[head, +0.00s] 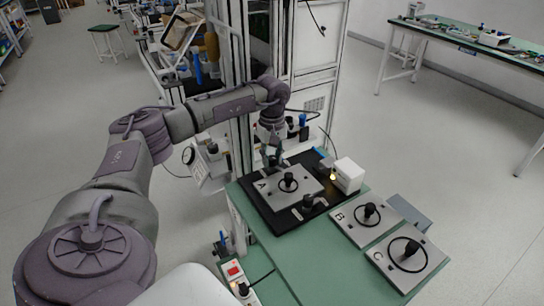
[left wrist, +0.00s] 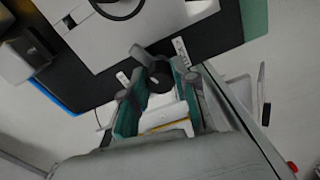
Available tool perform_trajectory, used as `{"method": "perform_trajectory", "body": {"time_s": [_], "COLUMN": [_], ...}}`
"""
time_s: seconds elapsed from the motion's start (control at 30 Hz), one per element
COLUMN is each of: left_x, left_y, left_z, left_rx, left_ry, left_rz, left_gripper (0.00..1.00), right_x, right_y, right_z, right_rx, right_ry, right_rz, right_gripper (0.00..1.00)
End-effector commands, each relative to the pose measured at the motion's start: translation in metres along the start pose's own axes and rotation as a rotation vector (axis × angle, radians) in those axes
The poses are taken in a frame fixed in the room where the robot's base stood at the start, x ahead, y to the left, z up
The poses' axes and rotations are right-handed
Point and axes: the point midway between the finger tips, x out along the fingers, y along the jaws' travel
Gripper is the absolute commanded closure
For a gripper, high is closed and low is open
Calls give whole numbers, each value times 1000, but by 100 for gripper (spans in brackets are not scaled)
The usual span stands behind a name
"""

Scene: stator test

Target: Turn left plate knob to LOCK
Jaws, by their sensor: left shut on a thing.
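My left gripper (head: 276,160) reaches down from above to the far edge of the black base (head: 271,217), which bears the grey plate A (head: 265,203). In the left wrist view my left gripper (left wrist: 162,95) has its two green-padded fingers on either side of a dark knob (left wrist: 158,74). It is shut on this knob. A dark lever part (left wrist: 139,53) sticks out from the knob toward the plate (left wrist: 125,42). Small white labels lie beside it, too blurred to read. In the head view the gripper hides this knob. Another dark knob (head: 308,201) stands at the base's near edge.
Plates B (head: 348,230) and C (head: 398,279) lie on the green table (head: 300,258) at the right. A white box (head: 348,176) stands by the base's right corner. Plate A carries a black handle (head: 288,180). A tall frame stands behind my arm.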

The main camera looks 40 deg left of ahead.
Motion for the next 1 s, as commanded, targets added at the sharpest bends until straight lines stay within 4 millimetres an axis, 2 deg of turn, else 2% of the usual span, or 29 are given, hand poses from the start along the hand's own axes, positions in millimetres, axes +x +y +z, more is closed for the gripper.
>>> {"method": "perform_trajectory", "body": {"time_s": [0.43,1.0], "left_x": [-2,-2], "left_y": [0,0], "left_z": [0,0], "left_rx": [263,316], "left_ry": [1,1], "left_rz": [4,4], "left_gripper": [100,100], "right_x": [0,1], "right_y": [1,1], "right_z": [0,1], "right_rx": [0,-1], "right_ry": [0,-1], "right_rz": [1,1], "right_gripper": [60,60]}}
